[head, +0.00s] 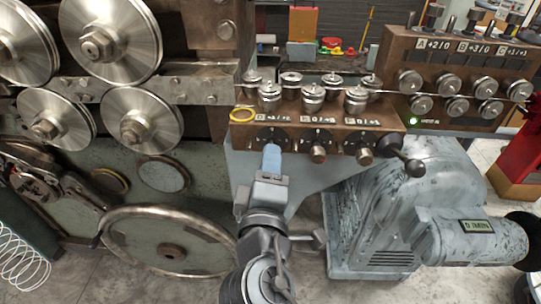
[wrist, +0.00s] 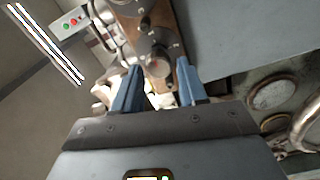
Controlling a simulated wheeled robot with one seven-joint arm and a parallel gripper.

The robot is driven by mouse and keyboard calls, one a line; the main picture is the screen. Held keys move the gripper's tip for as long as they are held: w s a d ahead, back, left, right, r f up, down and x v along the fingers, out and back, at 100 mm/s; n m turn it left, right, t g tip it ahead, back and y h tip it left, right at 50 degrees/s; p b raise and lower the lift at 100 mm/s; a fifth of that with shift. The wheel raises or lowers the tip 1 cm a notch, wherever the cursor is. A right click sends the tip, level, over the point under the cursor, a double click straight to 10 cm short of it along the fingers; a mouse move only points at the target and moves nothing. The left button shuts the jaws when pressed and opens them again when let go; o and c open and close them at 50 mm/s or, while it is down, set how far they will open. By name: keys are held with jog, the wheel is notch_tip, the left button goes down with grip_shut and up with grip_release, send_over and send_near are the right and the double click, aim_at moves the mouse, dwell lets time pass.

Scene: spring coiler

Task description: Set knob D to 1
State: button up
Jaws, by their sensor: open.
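Knob D sits at the left end of the brown lower panel (head: 330,138), under a label (head: 271,118) that seems to read D +2/+2. In the head view my gripper (head: 271,150) covers most of the knob, so its pointer setting is hidden. In the wrist view a dark round knob, apparently D (wrist: 157,62), shows between and just beyond my two blue fingertips (wrist: 158,68). The fingers are apart, one on each side of it. I cannot tell whether they touch it.
Several metal rollers (head: 313,97) stand above the panel. A handwheel (head: 170,250) is at lower left, a motor (head: 470,240) at lower right.

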jog(key=s, duration=0.3)
jog(key=shift+s, duration=0.3)
jog(key=s+d+f+m+g+y, duration=0.2)
jog(key=s+d+f+m+g, duration=0.25)
jog(key=s+d+f, duration=1)
jog(key=s+d+r+m, duration=0.3)
jog(key=s, duration=0.3)
jog(key=s+d+r+m+t+h, duration=0.1)
jog(key=s+d+r+m, duration=0.2)
jog(key=s, duration=0.4)
jog(key=s+d+r+m+h, duration=0.1)
jog(key=s+d+r+m, duration=0.2)
jog(key=s, duration=0.4)
jog(key=shift+s+d+r+m, duration=0.2)
jog(key=shift+d+m, duration=0.25)
jog(key=shift+m, duration=0.7)
